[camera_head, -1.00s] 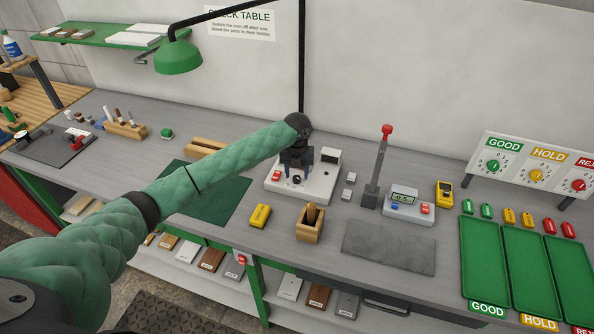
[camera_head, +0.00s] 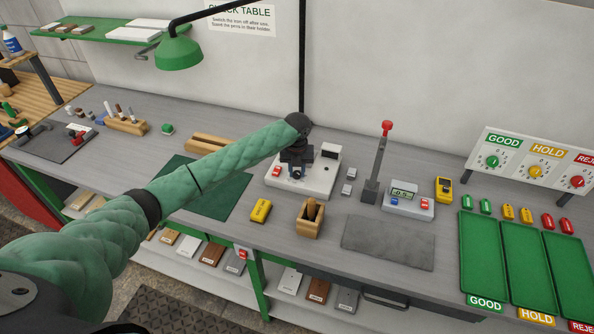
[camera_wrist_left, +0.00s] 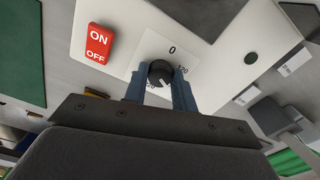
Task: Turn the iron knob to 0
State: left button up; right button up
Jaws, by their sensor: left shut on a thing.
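The iron knob (camera_wrist_left: 161,73) is a round black dial with a white pointer mark, on the front of a white iron station (camera_head: 318,183). In the left wrist view a 0 is printed above the knob and 120 to its right; the white mark sits at the knob's lower right, away from the 0. My left gripper (camera_wrist_left: 160,80) has its two blue-grey fingers on either side of the knob, shut on it. In the head view my left gripper (camera_head: 297,172) hides most of the knob. My right gripper is in neither view.
A red ON/OFF switch (camera_wrist_left: 97,43) is left of the knob. A yellow block (camera_head: 260,211) and a wooden holder (camera_head: 309,220) stand in front of the station. A lever post (camera_head: 375,170) and a display unit (camera_head: 408,202) stand to its right. A green lamp (camera_head: 178,52) hangs above.

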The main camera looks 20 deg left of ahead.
pick_arm(q)
jog(key=shift+n, duration=1.2)
jog(key=n, duration=0.4)
jog(key=shift+r+n, duration=0.1)
jog(key=shift+n, duration=0.2)
jog(key=n, duration=0.3)
jog(key=shift+n, duration=0.3)
jog(key=n, duration=0.3)
jog(key=shift+n, duration=0.3)
jog(key=n, duration=0.6)
jog(key=shift+w+r+n, duration=0.1)
jog(key=shift+n, duration=1.7)
